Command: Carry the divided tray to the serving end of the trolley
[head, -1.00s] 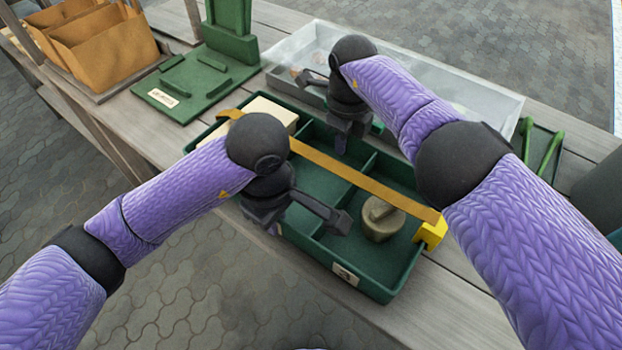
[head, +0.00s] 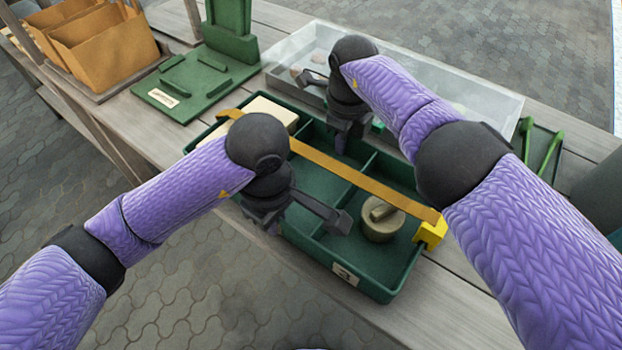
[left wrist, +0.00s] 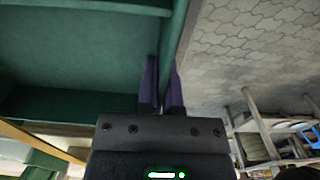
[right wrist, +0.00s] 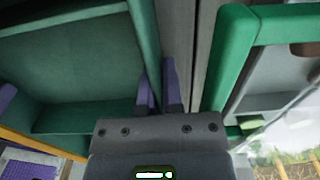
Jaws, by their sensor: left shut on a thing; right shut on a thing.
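The green divided tray (head: 390,289) lies on the wooden trolley top, with an orange strap (head: 345,172) running over it to a yellow end bracket (head: 431,232). It holds a pale block (head: 272,109) at the left and a round tan piece (head: 382,226) at the right. My left gripper (head: 271,228) is shut on the tray's near wall; the left wrist view shows its purple fingers (left wrist: 162,82) on the wall. My right gripper (head: 341,147) is shut on the far wall, as the right wrist view (right wrist: 160,85) shows. In the head view the fingertips are mostly hidden.
Behind the tray stands a clear bin (head: 470,90). A green stand (head: 195,80) is at the back left, beside brown paper bags (head: 105,45). A green rack (head: 540,150) is at the right. Bare boards (head: 470,300) show at the near right.

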